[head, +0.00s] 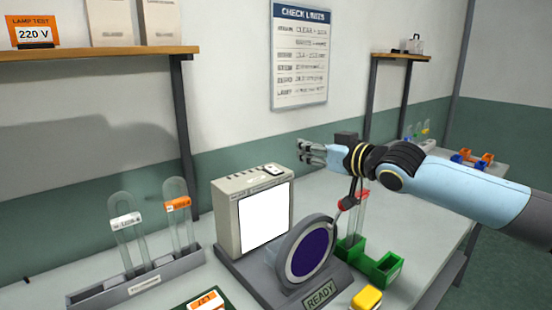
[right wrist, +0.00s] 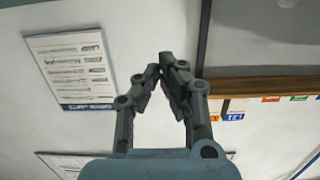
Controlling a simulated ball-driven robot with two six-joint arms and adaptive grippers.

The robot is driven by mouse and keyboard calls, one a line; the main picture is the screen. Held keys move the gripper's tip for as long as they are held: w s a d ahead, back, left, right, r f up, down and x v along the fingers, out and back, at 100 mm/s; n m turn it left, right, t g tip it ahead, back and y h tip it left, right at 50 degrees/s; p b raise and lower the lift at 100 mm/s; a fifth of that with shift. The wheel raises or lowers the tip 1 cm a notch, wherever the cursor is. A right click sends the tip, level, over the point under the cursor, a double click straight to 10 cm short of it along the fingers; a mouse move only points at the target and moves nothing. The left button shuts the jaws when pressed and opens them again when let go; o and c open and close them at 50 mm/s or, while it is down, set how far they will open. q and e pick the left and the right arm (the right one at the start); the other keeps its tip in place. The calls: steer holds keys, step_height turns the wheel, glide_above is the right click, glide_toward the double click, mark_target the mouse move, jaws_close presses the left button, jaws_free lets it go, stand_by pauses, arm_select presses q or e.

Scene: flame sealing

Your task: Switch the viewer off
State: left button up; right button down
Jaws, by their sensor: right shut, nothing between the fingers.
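The viewer (head: 232,222) is a beige box on the bench with a bright white lit screen (head: 263,217) on its front. A small pale switch plate (head: 272,169) sits on its top, too small to tell its position. A round dark violet disc (head: 309,252) in a grey frame stands before it, above a READY label (head: 320,294). My right gripper (head: 303,151) is shut and empty, above and to the right of the viewer's top, apart from it. In the right wrist view its fingertips (right wrist: 164,64) meet before the wall. My left gripper is not in view.
A grey rack (head: 150,284) with glass tubes tagged white and orange stands left of the viewer. Green bins (head: 379,268) and a tube stand right of it, below my right arm. A yellow block (head: 367,299) lies in front. Shelves (head: 95,53) are on the wall.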

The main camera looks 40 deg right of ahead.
steer(key=b, duration=0.3)
glide_above(277, 170)
steer(key=shift+s+f, duration=0.4)
steer(key=shift+f, duration=0.25)
steer(key=shift+w+f+b, duration=0.15)
steer(key=shift+w+f, duration=0.05)
steer(key=shift+f, duration=0.4)
steer(key=shift+w+f+b, duration=0.15)
steer(key=shift+f, duration=1.25)
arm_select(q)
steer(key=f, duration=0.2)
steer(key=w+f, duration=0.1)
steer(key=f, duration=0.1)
arm_select(e)
steer(key=shift+w, duration=0.1)
